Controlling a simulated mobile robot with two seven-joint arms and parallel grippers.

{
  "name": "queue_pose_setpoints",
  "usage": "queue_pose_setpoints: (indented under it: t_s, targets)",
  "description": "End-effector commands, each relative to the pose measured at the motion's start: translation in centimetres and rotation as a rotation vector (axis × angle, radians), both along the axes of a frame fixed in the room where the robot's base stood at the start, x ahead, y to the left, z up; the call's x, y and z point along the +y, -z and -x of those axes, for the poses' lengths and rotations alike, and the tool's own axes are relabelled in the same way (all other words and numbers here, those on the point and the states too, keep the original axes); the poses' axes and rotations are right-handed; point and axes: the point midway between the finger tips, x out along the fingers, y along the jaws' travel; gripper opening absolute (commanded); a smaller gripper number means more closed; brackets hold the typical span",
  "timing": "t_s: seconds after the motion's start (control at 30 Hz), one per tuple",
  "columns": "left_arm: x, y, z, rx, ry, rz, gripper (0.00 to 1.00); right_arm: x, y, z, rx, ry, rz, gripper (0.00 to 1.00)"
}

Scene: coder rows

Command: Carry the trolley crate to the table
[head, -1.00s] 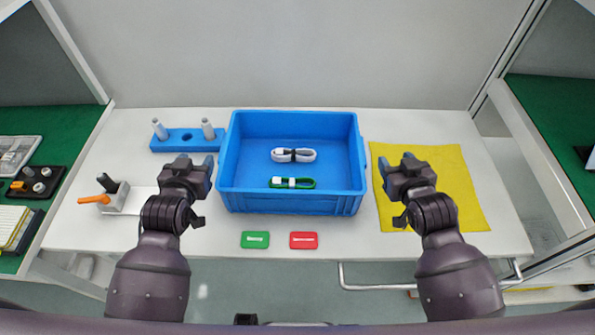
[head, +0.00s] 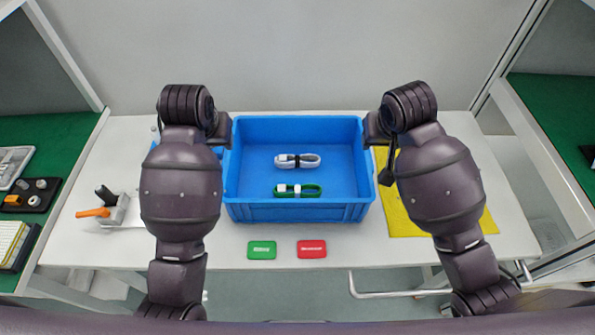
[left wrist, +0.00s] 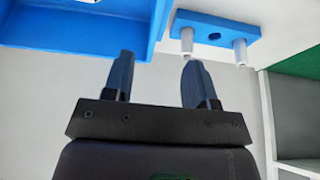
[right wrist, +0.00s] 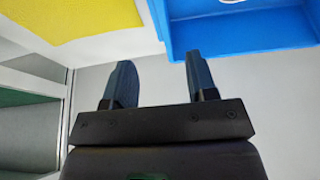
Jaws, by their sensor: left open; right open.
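The blue crate (head: 290,213) stands upright on a white worktop (head: 330,252). My left gripper (left wrist: 156,62) is open and empty at the crate's left side. My right gripper (right wrist: 158,60) is open and empty at its right side. In the left wrist view the crate wall (left wrist: 160,18) lines up with the gap between the fingers; the right wrist view shows the same at the other wall (right wrist: 158,18). I cannot tell whether the fingers straddle the walls. My wrists hide the fingertips in the head view.
A green card (head: 262,250) and a red card (head: 312,249) lie before the crate. A yellow cloth (head: 480,212) lies right. An orange-handled clamp (head: 95,212) stands left. A blue block with pegs (left wrist: 215,32) is beside the crate. A metal rail (head: 400,290) runs below the front edge.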

Motion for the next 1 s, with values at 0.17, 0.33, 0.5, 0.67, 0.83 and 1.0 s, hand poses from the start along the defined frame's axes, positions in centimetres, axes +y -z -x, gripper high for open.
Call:
queue_pose_setpoints:
  t_s: [0.17,0.33,0.5,0.67,0.83,1.0]
  targets:
    - [0.0,0.0,0.0,0.002,0.000,0.000,0.52,0.0,0.0,0.0,0.002,0.001,0.001,0.52]
    - [0.0,0.2,0.0,0.002,0.000,0.000,0.52,0.0,0.2,0.0,0.002,0.001,0.001,0.52]
    - [0.0,1.6,-0.6,0.004,0.001,-0.001,0.52,0.0,1.6,-0.6,0.004,0.001,0.001,0.52]
    - [0.0,3.8,-1.5,0.004,0.001,-0.001,0.52,0.0,3.9,-1.5,0.004,0.002,0.001,0.52]
    - [0.0,6.3,-2.6,0.003,0.001,-0.001,0.52,0.0,6.4,-2.5,0.003,0.002,0.001,0.52]
    - [0.0,8.4,-3.4,0.002,0.001,-0.001,0.52,0.0,8.4,-3.4,0.002,0.001,0.001,0.52]
